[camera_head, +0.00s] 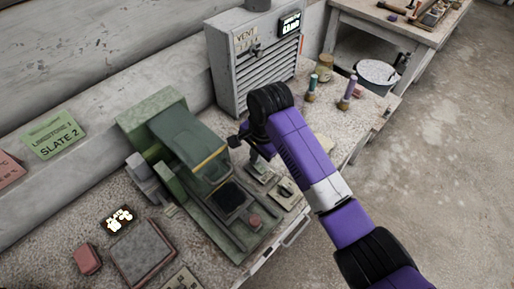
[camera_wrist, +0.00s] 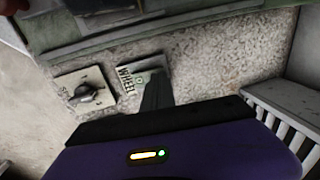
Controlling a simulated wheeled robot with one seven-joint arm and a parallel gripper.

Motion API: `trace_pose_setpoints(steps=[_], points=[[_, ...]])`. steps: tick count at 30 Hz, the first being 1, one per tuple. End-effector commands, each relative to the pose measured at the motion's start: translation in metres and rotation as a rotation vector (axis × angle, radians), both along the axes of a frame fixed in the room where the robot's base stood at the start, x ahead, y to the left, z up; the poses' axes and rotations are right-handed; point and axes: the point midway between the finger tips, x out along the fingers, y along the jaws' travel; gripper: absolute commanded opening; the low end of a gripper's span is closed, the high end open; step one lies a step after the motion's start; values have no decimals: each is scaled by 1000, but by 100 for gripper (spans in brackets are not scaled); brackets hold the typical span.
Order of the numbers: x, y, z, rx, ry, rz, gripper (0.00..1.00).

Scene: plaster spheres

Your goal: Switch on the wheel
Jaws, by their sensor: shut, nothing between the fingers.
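The green machine (camera_head: 200,150) stands on the bench and its edge shows at the top of the wrist view (camera_wrist: 120,14). A small plate marked WHEEL (camera_wrist: 128,72) lies on the speckled bench beside it; in the head view it seems to be the plate (camera_head: 262,174) just below my gripper (camera_head: 258,150). In the wrist view my gripper (camera_wrist: 157,88) is shut and empty, its dark fingers over the right part of that plate. They hide part of it, including most of any switch. I cannot tell whether they touch it.
A grey louvred cabinet (camera_head: 262,80) stands behind my gripper. Small bottles (camera_head: 311,88) stand to its right. A red button (camera_head: 255,221) is on the machine's base.

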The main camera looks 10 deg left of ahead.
Motion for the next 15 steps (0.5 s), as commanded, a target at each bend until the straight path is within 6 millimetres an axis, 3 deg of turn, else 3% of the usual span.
trace_pose_setpoints(steps=[15], points=[[1,3,-7,1,1,0,0]])
